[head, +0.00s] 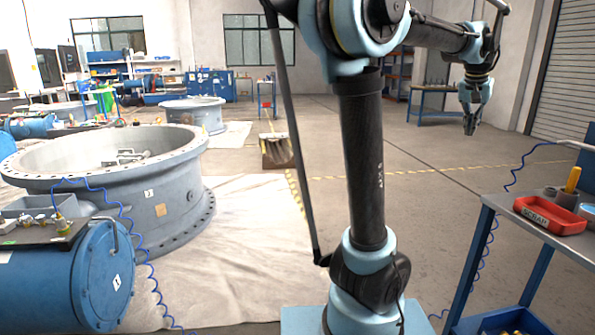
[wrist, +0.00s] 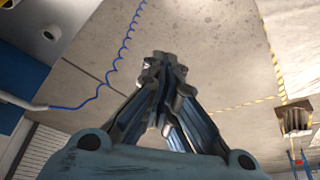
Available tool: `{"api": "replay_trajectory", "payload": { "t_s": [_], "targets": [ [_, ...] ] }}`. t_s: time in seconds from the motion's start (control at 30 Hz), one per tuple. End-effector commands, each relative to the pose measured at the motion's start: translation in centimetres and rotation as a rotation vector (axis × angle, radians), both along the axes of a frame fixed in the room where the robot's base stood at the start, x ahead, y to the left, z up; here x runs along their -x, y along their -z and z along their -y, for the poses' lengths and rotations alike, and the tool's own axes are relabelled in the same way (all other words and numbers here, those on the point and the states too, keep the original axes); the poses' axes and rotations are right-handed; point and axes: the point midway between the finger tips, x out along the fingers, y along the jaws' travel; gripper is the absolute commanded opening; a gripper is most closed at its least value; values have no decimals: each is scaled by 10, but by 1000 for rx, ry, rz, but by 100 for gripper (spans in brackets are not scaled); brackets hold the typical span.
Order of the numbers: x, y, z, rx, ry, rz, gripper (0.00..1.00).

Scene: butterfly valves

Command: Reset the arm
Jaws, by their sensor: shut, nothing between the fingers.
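My arm rises from its light-blue base in the middle of the head view and bends over to the right at the top. My gripper (head: 469,124) hangs at the end of the arm, pointing down over bare floor at the upper right. In the wrist view my gripper (wrist: 163,62) has its fingertips together, with nothing between them. It touches nothing.
A large grey valve ring (head: 125,165) lies on a pale sheet at the left, beside a blue cylinder (head: 85,275). A blue cart (head: 500,210) with a red tray (head: 550,214) stands at the right. The floor (head: 430,185) between them is mostly clear.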

Motion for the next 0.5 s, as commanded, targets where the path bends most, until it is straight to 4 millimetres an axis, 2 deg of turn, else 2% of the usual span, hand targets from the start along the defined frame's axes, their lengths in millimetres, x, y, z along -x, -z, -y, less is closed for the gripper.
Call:
{"api": "replay_trajectory", "payload": {
  "t_s": [0.03,0.23,0.5],
  "targets": [
    [-5,9,-26,-5,-38,-5,0],
    [-12,46,-113,-23,-169,-26,0],
    [5,103,-220,-43,-343,-59,0]
  ]
}}
